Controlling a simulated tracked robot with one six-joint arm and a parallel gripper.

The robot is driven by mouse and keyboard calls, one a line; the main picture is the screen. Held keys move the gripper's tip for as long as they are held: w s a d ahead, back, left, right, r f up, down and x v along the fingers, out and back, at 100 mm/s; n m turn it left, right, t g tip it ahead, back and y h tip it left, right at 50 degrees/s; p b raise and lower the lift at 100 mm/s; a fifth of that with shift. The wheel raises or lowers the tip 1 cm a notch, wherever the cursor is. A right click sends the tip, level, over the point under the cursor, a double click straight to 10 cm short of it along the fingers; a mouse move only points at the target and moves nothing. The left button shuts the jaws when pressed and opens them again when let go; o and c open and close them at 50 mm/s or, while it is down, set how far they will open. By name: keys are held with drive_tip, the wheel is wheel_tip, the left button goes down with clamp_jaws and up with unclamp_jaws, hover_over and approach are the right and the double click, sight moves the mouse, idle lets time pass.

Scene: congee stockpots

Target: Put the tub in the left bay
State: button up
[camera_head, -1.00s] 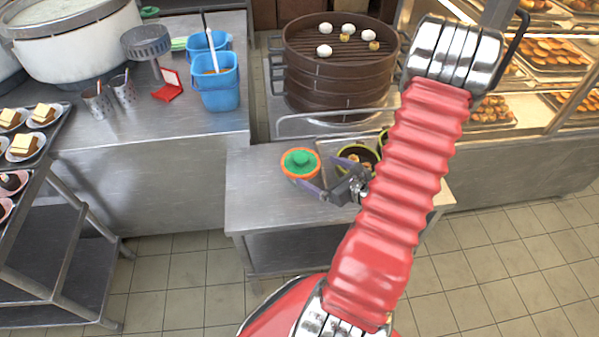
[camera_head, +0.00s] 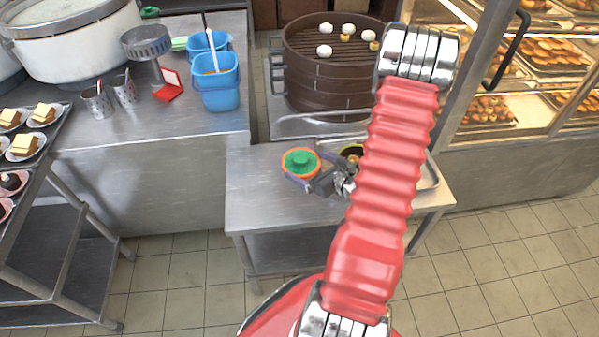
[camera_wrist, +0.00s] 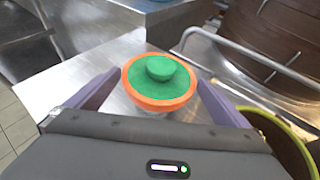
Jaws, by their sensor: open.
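A round tub with a green knobbed lid and an orange rim (camera_head: 300,162) stands on the small steel table, left of centre in the head view. In the wrist view the tub (camera_wrist: 158,82) lies ahead, between my two purple fingers. My gripper (camera_head: 300,178) is open, with a finger on either side of the tub's near edge. I cannot tell whether the fingers touch it. The tub's lower body is mostly hidden under its rim. A left bay cannot be made out; my arm covers part of the tray (camera_head: 428,178) on the right.
A yellow-green-rimmed bowl (camera_head: 351,151) stands close right of the tub, partly behind my arm; it also shows in the wrist view (camera_wrist: 285,135). A metal rail and brown steamer stack (camera_head: 325,75) stand behind. The table's front left (camera_head: 255,205) is clear.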

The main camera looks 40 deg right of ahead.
sight(305, 164)
drive_tip(key=x, duration=0.4)
drive_tip(key=shift+f, duration=0.15)
idle(0.4)
drive_tip(key=c, duration=1)
drive_tip(key=shift+c, duration=0.2)
drive_tip(key=shift+r, duration=5.05)
